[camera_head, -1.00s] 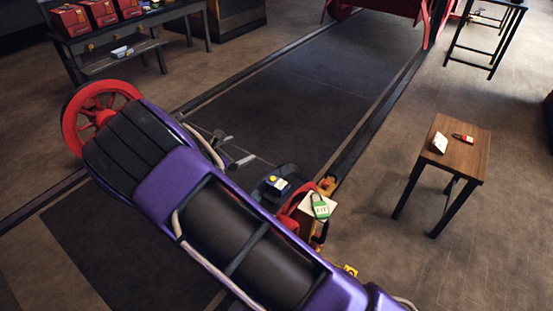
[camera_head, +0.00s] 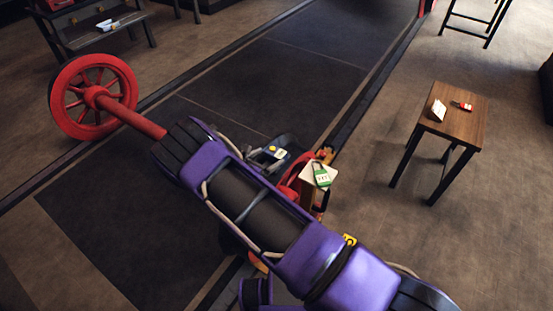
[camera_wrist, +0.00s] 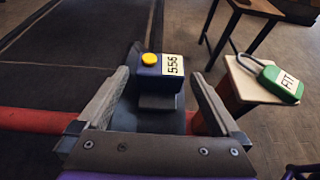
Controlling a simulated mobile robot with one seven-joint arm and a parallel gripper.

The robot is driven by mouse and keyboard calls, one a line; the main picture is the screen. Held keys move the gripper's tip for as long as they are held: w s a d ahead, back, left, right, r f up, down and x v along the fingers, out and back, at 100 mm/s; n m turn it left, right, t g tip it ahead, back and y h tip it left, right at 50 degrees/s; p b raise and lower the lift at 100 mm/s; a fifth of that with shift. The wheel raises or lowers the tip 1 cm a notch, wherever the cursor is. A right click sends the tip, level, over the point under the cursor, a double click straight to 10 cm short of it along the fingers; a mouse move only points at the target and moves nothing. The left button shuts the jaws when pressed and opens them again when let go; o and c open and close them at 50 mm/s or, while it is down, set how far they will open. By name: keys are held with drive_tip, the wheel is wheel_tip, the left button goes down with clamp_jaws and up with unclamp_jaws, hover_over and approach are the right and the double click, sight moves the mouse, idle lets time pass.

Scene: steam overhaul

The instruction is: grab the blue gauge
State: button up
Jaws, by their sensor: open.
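The blue gauge (camera_wrist: 160,72) is a small dark blue box with a yellow round knob and a white label reading 556. In the wrist view it sits ahead of my gripper (camera_wrist: 152,88), between the two fingers as seen from there. The fingers are apart and I cannot tell whether they reach around it. In the head view the blue gauge (camera_head: 275,152) shows just beyond the end of my purple arm, and my gripper (camera_head: 262,157) is partly hidden near it.
A green padlock tag (camera_wrist: 282,82) lies on a pale plate (camera_wrist: 248,84) to the right of the gauge. A red wheel (camera_head: 92,97) on a red axle stands at left.

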sight(274, 155)
drive_tip(key=shift+b+x, duration=0.45)
drive_tip(key=shift+x, duration=2.55)
drive_tip(key=shift+s+f, duration=0.1)
drive_tip(key=c, duration=1.5)
